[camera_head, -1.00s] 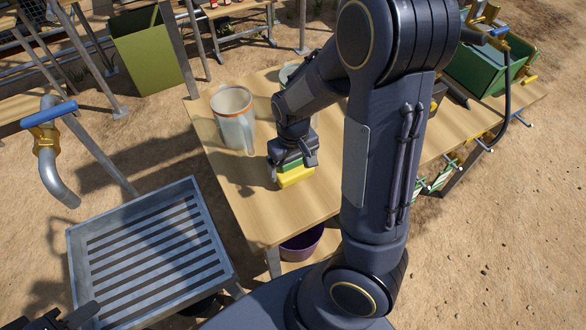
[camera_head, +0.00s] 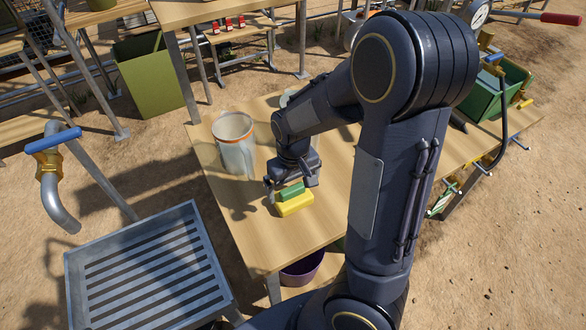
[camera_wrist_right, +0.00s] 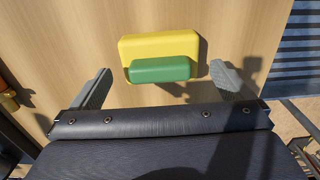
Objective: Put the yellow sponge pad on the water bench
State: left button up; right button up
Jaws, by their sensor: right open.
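The yellow sponge pad (camera_head: 296,205), with a green block (camera_head: 290,190) on it, lies on the wooden table near its left edge. In the right wrist view the yellow pad (camera_wrist_right: 160,44) and green block (camera_wrist_right: 160,70) lie ahead of the open jaws. My right gripper (camera_head: 291,184) is open over the pad; its fingers (camera_wrist_right: 160,73) stand apart on either side of the green block, and a gap shows on each side. The water bench (camera_head: 150,262), a grey metal slatted tray, stands at lower left and is empty. My left gripper is out of view.
A tap with a blue handle (camera_head: 52,140) rises beside the bench. A pitcher (camera_head: 234,146) stands on the wooden table (camera_head: 235,215) behind the pad. A purple bucket (camera_head: 301,271) is below the table. Green crates (camera_head: 490,92) are at right.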

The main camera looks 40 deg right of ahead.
aim_at(293, 189)
notch_tip(293, 189, up, 7)
jog(key=shift+f, duration=0.2)
jog(key=shift+s+r, duration=0.2)
jog(key=shift+r, duration=0.4)
jog(key=s+a+r+t+y, duration=0.2)
jog(key=s+a+r, duration=0.1)
jog(key=s, duration=0.3)
jog(key=s+a+r+t+y, duration=0.1)
jog(key=s+a+r+t, duration=0.2)
jog(key=s, duration=0.4)
jog(key=shift+a+r+t+y, duration=0.15)
jog(key=shift+a+t+y, duration=0.2)
jog(key=shift+a, duration=0.35)
